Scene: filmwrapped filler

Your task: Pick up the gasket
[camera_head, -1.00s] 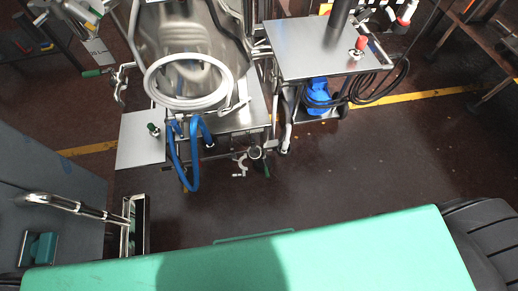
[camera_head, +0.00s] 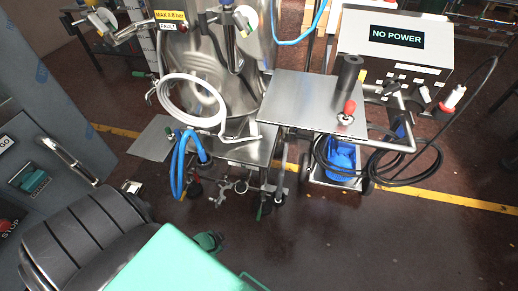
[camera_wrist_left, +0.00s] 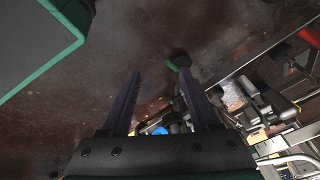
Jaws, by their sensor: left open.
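A large white ring (camera_head: 163,92), which I take to be the gasket, is tilted against the front of the steel vessel (camera_head: 212,62) in the head view. It is above the blue hoses and partly overlaps metal fittings. My left gripper (camera_wrist_left: 160,78) is in the left wrist view, with two dark fingers apart and nothing between them. The dark floor is beyond its fingertips. The ring is not recognisable in the wrist view. I cannot clearly make out my left gripper in the head view, so its distance from the ring is unclear. My right gripper is not in view.
Blue hoses (camera_head: 181,165) hang below the ring. A steel side table (camera_head: 300,100) with a red-topped part stands right of the vessel. A "NO POWER" box (camera_head: 397,52) and black cable (camera_head: 420,165) are farther right. A grey cabinet (camera_head: 45,150) is at left. Floor at lower right is clear.

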